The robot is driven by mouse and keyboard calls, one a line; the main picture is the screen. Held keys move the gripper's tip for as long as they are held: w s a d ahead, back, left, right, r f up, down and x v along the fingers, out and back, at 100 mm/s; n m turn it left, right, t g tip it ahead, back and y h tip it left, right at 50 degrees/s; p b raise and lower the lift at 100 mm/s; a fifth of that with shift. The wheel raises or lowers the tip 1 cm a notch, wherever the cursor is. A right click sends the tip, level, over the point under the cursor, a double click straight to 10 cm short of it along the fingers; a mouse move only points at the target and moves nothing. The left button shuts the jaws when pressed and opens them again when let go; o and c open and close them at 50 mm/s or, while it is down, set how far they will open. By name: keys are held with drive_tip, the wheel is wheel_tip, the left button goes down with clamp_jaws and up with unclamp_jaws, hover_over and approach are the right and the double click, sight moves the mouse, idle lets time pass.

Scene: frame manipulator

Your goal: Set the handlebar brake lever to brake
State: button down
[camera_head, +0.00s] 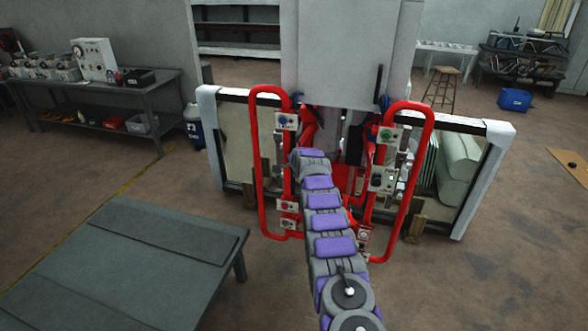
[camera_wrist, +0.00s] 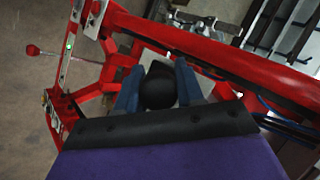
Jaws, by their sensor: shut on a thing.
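The red handlebar frame stands ahead, with a left loop (camera_head: 254,135) and a right loop (camera_head: 428,150) in the head view. My arm reaches to the left side of it, and its end hides my gripper there. In the wrist view my gripper (camera_wrist: 159,76) has blue fingers shut on a black rounded knob (camera_wrist: 158,92), beside a red bar (camera_wrist: 215,52). I cannot tell for sure that this knob is the brake lever, nor its setting; its lower part is hidden.
A lever with a red ball (camera_wrist: 33,49) sticks out at the left in the wrist view. Control boxes (camera_head: 383,180) sit on the right loop. A grey table (camera_head: 130,265) stands at the front left.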

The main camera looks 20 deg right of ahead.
drive_tip(key=shift+r, duration=0.1)
drive_tip(key=c, duration=1.1)
unclamp_jaws()
drive_tip(key=shift+d, duration=0.1)
drive_tip(key=o, duration=0.3)
drive_tip(key=shift+w+f, duration=0.2)
drive_tip(key=shift+w, duration=0.05)
drive_tip(key=shift+o, duration=0.2)
drive_tip(key=shift+d+r, duration=0.1)
drive_tip(key=shift+s, duration=0.15)
drive_tip(key=shift+r, duration=0.1)
